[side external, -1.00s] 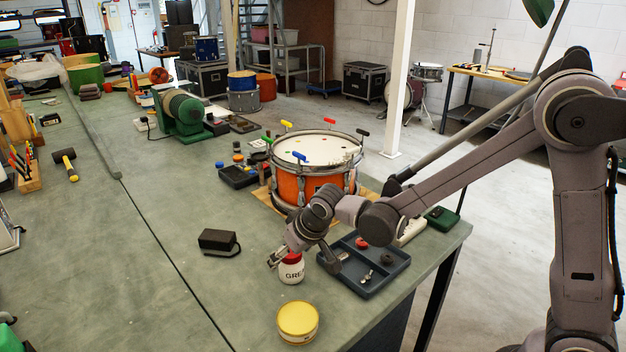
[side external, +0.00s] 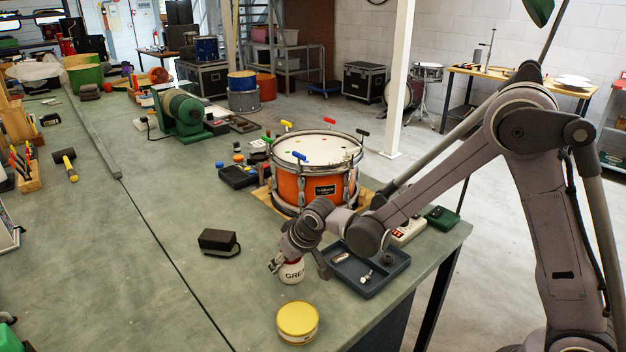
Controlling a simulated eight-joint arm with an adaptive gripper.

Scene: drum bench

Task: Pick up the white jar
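The white jar (side external: 292,272) stands upright on the green bench top in the side external view, with part of a dark "GRE" label showing. Its red lid is hidden behind my gripper. My gripper (side external: 298,266) points down over the jar's top, one finger at its left and the other at its right. The fingers are spread, with a gap between the right finger and the jar. The jar rests on the bench.
A yellow-lidded tin (side external: 298,322) stands in front of the jar. A dark tray (side external: 376,287) with small parts lies close at right. A black box (side external: 218,241) is at left, and an orange drum (side external: 318,188) stands behind.

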